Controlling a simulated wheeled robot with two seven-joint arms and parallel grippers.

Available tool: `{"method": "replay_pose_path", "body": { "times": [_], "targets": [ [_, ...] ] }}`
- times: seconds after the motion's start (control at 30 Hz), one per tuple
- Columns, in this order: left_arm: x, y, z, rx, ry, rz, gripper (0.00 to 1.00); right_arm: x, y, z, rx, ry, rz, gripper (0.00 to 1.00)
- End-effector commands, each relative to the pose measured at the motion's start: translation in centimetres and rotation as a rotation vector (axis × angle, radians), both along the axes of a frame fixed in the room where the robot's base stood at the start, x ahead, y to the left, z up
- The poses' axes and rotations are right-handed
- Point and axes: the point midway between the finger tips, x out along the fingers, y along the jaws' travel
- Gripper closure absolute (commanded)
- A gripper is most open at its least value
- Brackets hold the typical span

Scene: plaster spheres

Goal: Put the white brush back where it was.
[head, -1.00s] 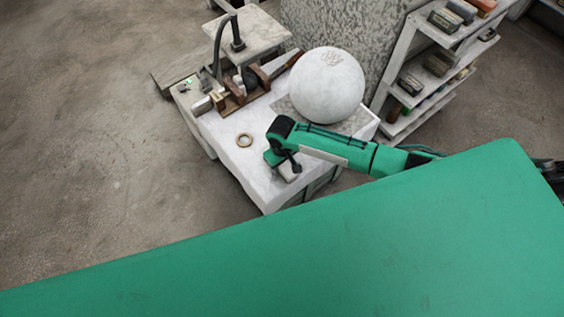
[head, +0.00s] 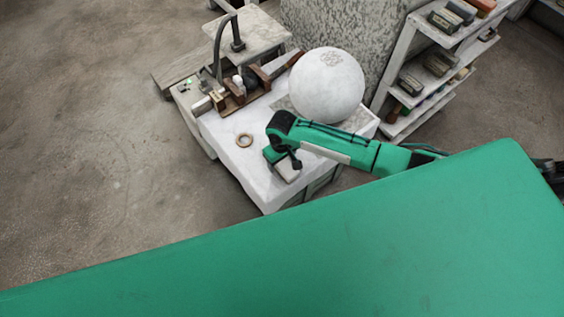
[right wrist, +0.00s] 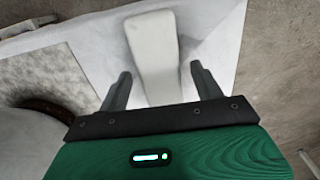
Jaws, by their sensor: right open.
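The white brush (right wrist: 152,45) lies on the white block tabletop in the right wrist view, a pale flat shape with a wider far end. Its near part runs between the two spread fingers of my right gripper (right wrist: 161,82), with a gap on each side. In the head view the brush (head: 288,171) is a pale piece near the block's front corner, partly hidden by my right gripper (head: 286,161). My right gripper is open and points down over it. My left gripper is not in view.
A big white sphere (head: 327,85) stands behind my right arm. Wooden tools (head: 232,100) crowd the block's back left. A shelf (head: 408,60) stands at right.

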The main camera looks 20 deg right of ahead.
Motion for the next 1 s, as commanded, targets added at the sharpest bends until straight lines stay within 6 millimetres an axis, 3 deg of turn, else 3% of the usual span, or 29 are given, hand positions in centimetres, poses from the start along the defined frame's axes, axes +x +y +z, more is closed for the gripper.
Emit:
{"method": "replay_pose_path", "body": {
  "times": [0.2, 0.4, 0.6, 1.0],
  "targets": [
    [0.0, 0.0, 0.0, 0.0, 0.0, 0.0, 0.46, 0.1, 0.0, 5.0, 0.002, -0.005, 0.0, 0.33],
    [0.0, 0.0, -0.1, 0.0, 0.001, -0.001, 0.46, 0.1, 0.0, 8.3, 0.001, -0.003, 0.0, 0.33],
    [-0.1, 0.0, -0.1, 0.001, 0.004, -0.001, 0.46, 0.1, -0.1, 9.6, -0.001, -0.001, -0.001, 0.33],
    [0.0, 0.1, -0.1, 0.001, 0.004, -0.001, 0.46, 0.0, 0.0, 9.7, -0.001, -0.001, -0.001, 0.33]
  ]
}}
